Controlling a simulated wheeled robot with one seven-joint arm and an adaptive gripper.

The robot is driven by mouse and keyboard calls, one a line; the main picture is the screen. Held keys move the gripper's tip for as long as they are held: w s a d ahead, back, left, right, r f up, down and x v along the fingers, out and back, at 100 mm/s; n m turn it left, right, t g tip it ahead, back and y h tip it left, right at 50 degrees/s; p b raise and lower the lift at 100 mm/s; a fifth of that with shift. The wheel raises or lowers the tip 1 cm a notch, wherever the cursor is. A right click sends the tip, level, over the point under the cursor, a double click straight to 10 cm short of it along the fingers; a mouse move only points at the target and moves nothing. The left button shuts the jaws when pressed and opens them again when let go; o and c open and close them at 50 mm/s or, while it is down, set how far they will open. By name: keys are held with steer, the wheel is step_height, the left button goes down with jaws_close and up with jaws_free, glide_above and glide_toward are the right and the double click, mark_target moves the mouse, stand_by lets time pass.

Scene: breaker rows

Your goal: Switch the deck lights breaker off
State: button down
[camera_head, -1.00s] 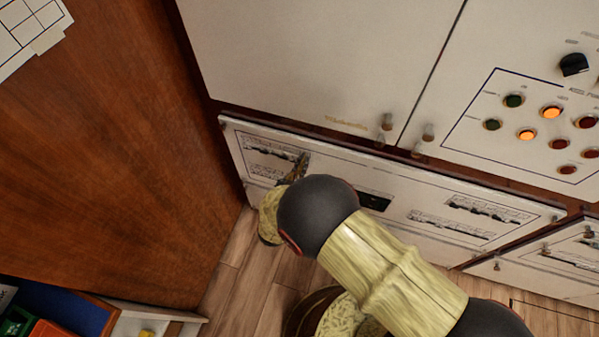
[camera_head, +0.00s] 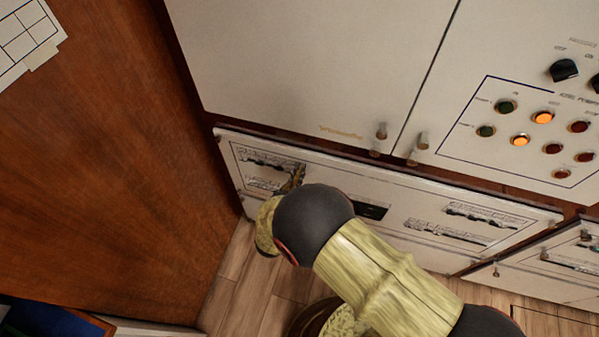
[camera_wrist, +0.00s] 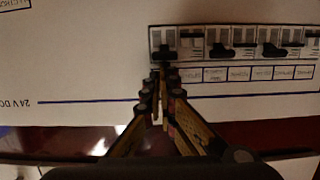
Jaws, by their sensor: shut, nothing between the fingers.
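The breaker panel (camera_head: 385,215) is a low white panel with several breaker rows. My gripper (camera_head: 297,176) is at its upper left rows, partly hidden behind my arm. In the wrist view my gripper (camera_wrist: 161,72) is shut and empty, its tips just below the leftmost breaker (camera_wrist: 163,43) of a row. I cannot tell whether they touch it. The labels (camera_wrist: 240,74) appear upside down and too blurred to read, and the fingers hide the leftmost one, so I cannot tell which breaker is deck lights.
A brown wooden wall (camera_head: 100,160) stands close to the panel's left. White cabinet doors (camera_head: 310,60) with small knobs are above, and a panel with lit orange buttons (camera_head: 543,117) is at upper right. Wooden floor (camera_head: 245,275) lies below.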

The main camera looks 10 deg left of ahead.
steer(key=shift+s+f, duration=0.25)
steer(key=shift+f, duration=0.05)
steer(key=shift+s+f+t+b, duration=0.55)
steer(key=shift+f+t+b, duration=0.25)
steer(key=shift+b, duration=0.15)
